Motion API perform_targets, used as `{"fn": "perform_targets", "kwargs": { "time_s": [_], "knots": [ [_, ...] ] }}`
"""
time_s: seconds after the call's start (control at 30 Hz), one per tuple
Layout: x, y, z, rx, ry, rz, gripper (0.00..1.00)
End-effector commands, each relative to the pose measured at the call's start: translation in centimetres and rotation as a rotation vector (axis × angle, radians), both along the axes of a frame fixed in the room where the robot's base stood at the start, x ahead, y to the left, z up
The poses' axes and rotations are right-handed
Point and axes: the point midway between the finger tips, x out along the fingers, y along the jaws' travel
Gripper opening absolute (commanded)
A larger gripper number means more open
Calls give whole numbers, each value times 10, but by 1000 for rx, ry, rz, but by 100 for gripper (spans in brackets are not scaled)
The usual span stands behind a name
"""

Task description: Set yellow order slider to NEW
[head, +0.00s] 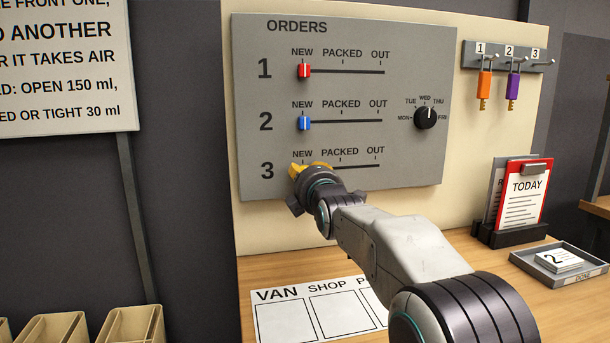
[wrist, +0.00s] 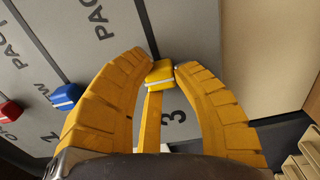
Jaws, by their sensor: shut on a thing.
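The yellow order slider (wrist: 159,73) shows in the wrist view between the tips of my yellow fingers, near the printed 3. My gripper (wrist: 161,66) is shut on it. In the head view my gripper (head: 308,169) is at the left end of row 3, just below the word NEW, and it hides the yellow slider. The row 3 track runs to the right from my gripper, under PACKED and OUT. The grey ORDERS board (head: 400,75) stands upright behind my gripper.
The red slider (head: 304,71) and blue slider (head: 304,123) sit under NEW in rows 1 and 2. A black day dial (head: 425,117) is on the board's right side. Orange (head: 484,85) and purple (head: 513,86) tags hang at the right. A white sheet (head: 318,312) lies below.

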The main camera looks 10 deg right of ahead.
Motion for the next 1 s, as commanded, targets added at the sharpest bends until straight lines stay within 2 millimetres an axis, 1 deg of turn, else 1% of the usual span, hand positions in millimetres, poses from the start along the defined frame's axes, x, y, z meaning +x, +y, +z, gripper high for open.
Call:
{"fn": "perform_targets", "kwargs": {
  "time_s": [0.1,0.13,0.37,0.63,0.77,0.87,1.0],
  "knots": [
    [0,1,0,0,0,1,0],
    [0,1,0,0,-1,1,31],
    [0,0,0,0,0,1,51],
    [0,0,0,0,0,0,52],
    [-6,0,1,0,0,0,52],
    [-14,0,1,0,0,0,52],
    [-33,0,1,0,-1,0,52]
  ]
}}
